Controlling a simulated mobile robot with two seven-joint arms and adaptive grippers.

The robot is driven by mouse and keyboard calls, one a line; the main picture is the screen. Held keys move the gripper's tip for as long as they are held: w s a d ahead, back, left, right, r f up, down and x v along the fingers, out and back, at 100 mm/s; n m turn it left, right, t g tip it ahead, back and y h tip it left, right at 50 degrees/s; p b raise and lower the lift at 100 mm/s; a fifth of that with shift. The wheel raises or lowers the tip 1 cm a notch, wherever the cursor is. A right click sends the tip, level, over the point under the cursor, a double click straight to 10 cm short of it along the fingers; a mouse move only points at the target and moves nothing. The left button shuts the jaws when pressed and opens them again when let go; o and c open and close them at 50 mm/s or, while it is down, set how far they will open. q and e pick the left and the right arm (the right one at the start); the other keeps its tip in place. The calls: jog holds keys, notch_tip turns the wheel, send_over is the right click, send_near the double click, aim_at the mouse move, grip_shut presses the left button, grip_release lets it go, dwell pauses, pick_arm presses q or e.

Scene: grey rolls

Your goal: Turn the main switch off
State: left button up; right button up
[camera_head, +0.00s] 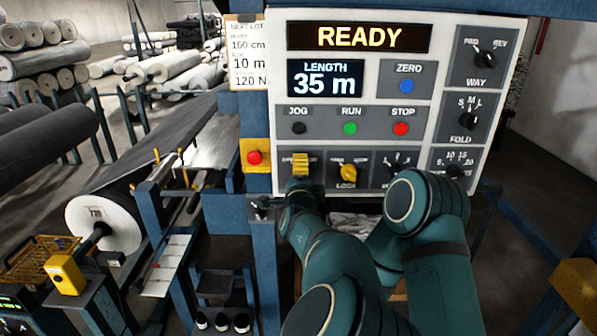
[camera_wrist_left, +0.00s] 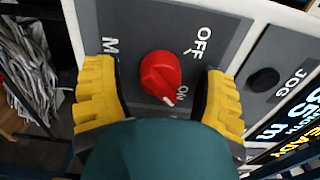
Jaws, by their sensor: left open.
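The main switch, a red rotary knob (camera_wrist_left: 160,76), sits on a grey plate (camera_wrist_left: 127,18) with the letters OFF and ON. Its white pointer mark is at the ON side. My left gripper (camera_wrist_left: 160,98) is open, with one yellow finger on each side of the knob and visible gaps; I cannot tell how near the fingertips are to the plate. In the head view, the left gripper (camera_head: 300,164) is at the lower left of the white control panel (camera_head: 456,18) and hides the red knob. The panel display (camera_head: 358,37) reads READY. My right gripper is not in view.
The black JOG button (camera_head: 299,128) is just above the gripper. A yellow LOCK knob (camera_head: 348,172) is close on its right, with another knob beyond. A red button on a yellow box (camera_head: 255,157) is on its left. Fabric rolls (camera_head: 100,222) stand further left.

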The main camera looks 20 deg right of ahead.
pick_arm(q)
jog(key=shift+s, duration=0.1)
grip_shut()
